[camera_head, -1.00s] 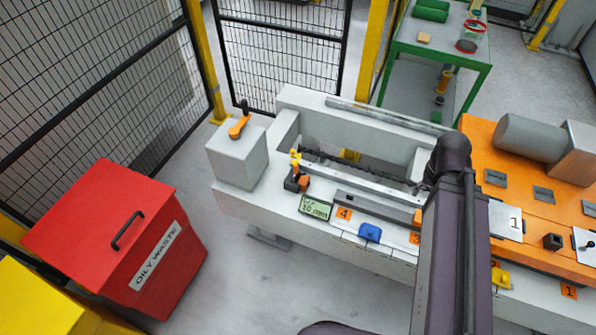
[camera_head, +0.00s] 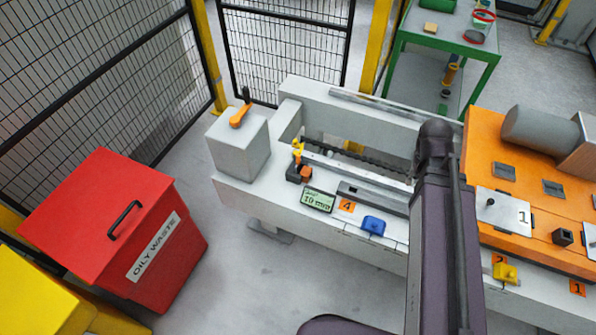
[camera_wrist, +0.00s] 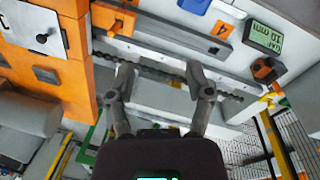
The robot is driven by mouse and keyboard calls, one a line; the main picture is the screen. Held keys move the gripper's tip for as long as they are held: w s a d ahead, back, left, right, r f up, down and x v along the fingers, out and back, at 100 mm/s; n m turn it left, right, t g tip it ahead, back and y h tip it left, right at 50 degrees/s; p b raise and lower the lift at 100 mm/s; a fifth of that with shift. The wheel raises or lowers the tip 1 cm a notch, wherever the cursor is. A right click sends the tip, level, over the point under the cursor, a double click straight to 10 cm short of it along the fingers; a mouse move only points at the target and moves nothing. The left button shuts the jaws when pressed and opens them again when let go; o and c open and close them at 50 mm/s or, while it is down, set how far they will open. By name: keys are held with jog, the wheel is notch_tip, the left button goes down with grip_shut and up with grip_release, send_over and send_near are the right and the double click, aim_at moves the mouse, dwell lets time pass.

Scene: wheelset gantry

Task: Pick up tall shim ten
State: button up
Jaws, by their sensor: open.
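No piece here can be told for certain as tall shim ten. A green display (camera_head: 318,200) reading "10 mm" stands on the white gantry bed, left of an orange "4" label (camera_head: 347,205). In the wrist view the display (camera_wrist: 264,38) is at upper right. A blue block (camera_head: 373,226) sits on the front ledge and a yellow block (camera_head: 505,272) farther right. My gripper (camera_wrist: 158,68) is open and empty, its fingers spread over the bed's trough and dark chain. In the head view my arm hides the gripper and part of the ledge.
The orange housing (camera_head: 485,150) with a grey cylinder rises right of the trough. A white box (camera_head: 238,148) with an orange-handled lever stands at the bed's left end. A red oily waste bin (camera_head: 85,205) is on the floor at left. A green table (camera_head: 465,48) is behind.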

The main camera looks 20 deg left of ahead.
jog(key=w+a+f+n+t+h+b, duration=0.2)
jog(key=w+a+f+n+h+b, duration=0.15)
jog(key=a+f+n+b, duration=0.4)
jog(key=n+t+b, duration=1)
jog(key=n+b, duration=1.1)
jog(key=b, duration=0.2)
send_near(297, 162)
jog(key=s+r, duration=0.1)
jog(key=s, duration=0.1)
jog(key=shift+s+a+r+n+y, duration=0.1)
jog(key=shift+s+a+n+y, duration=0.15)
jog(key=shift+s+a, duration=0.15)
jog(key=b+x, duration=0.3)
jog(key=x, duration=0.4)
jog(key=shift+w, duration=0.3)
jog(key=shift+w+d, duration=0.25)
jog(key=shift+w, duration=0.25)
jog(key=shift+f, duration=0.25)
